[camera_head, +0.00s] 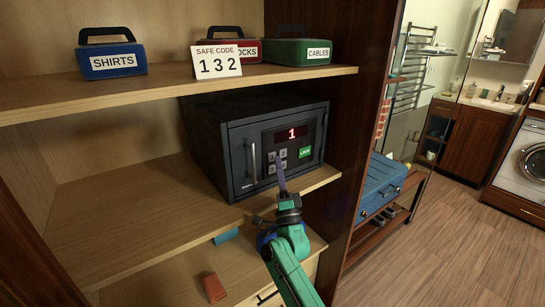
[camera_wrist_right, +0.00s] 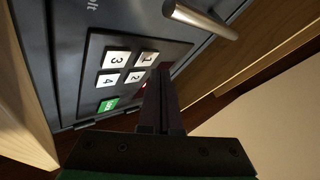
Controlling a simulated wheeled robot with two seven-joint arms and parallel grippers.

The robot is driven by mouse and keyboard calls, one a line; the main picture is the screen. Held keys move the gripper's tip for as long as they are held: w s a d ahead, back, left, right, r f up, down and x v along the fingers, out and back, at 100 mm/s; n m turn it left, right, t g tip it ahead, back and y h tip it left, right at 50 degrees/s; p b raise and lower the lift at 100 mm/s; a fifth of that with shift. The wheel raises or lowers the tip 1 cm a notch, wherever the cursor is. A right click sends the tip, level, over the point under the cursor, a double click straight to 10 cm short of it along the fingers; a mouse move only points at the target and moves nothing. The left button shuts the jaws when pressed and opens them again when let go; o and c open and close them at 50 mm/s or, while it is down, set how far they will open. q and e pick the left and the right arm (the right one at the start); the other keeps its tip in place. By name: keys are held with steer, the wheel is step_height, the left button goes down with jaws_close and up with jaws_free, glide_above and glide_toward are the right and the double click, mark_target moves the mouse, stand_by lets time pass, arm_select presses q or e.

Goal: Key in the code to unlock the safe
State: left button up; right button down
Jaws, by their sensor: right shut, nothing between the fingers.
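The dark grey safe (camera_head: 216,142) stands on the middle shelf with its door shut. Its red display (camera_head: 291,133) reads 1. A card (camera_head: 218,60) above reads "SAFE CODE 132". My right gripper (camera_head: 281,172) is shut and empty, its tips in front of the lower keypad and hiding part of it. In the right wrist view the fingers (camera_wrist_right: 161,80) reach beside keys 1 (camera_wrist_right: 148,58) and 2 (camera_wrist_right: 136,77); keys 3 (camera_wrist_right: 117,60) and 4 (camera_wrist_right: 108,80) are clear. I cannot tell whether the tips touch the panel. My left gripper is not in view.
The safe's bar handle (camera_head: 253,163) is left of the keypad, and a green button (camera_head: 305,152) is right of it. Blue, red and green boxes stand on the upper shelf. A cabinet side panel (camera_head: 357,110) bounds the right. The shelf left of the safe is clear.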

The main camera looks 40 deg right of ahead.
steer(key=s+p, duration=0.2)
steer(key=s, duration=0.3)
stand_by(0.4)
steer(key=shift+f, duration=0.15)
stand_by(2.1)
steer(key=s+f+n+b, duration=0.1)
steer(key=n+b, duration=0.2)
steer(key=n, duration=0.3)
steer(key=s+f+n+y+b, duration=0.1)
steer(key=n+b, duration=0.3)
steer(key=n, duration=0.3)
steer(key=s+f+n+t+y+b, duration=0.1)
steer(key=f+n+b, duration=0.1)
steer(key=n+b, duration=0.2)
steer(key=shift+s+d+f+n, duration=0.1)
steer(key=shift+s+d+n, duration=0.1)
steer(key=shift+n, duration=0.65)
steer(key=shift+s+d+n, duration=0.1)
steer(key=shift+s+n, duration=0.1)
steer(key=shift+n, duration=0.65)
